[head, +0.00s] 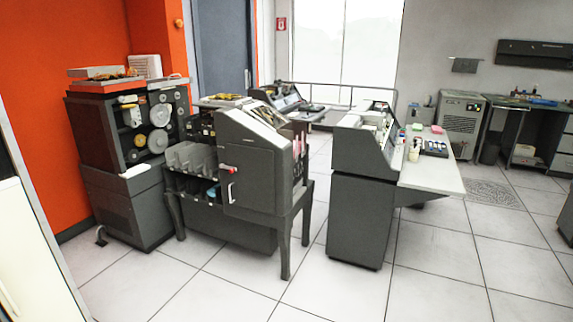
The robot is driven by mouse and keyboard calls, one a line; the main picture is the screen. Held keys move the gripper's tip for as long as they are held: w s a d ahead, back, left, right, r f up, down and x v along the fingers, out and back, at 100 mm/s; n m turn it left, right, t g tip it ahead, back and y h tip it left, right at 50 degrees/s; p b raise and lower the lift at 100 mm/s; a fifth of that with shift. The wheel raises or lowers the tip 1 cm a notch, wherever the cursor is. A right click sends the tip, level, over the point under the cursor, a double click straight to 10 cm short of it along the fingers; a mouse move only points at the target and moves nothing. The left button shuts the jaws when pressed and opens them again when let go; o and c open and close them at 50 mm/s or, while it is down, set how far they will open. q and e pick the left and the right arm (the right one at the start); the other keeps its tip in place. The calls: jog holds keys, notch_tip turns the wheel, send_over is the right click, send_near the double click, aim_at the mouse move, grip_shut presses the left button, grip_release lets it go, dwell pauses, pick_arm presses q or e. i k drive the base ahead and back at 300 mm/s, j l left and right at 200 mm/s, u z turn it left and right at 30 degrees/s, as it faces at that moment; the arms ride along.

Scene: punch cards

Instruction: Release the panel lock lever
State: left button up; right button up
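A dark grey machine (255,140) on legs stands at the middle left. Its side panel (258,182) faces me and looks closed. A small lever with a red end (229,169) sits near the panel's left edge and looks roughly level. It is probably the lock lever, but it is too small to see its catch. Just below it is a pale upright handle (230,192). Neither of my grippers is in view, and nothing touches the lever or the panel.
A dark machine with round wheels (147,125) stands left, by the orange wall. A grey console (358,190) with a pale desk (431,175) stands right. Pale tiled floor (225,288) is clear in front. A pale edge runs along the left.

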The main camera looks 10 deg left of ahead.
aim_at(231, 170)
jog(key=i+l+u, duration=0.85)
jog(key=i+l+z, duration=0.1)
jog(key=i, duration=0.9)
jog(key=i+l+z, duration=0.1)
jog(key=i+l, duration=0.15)
jog(key=i, duration=0.75)
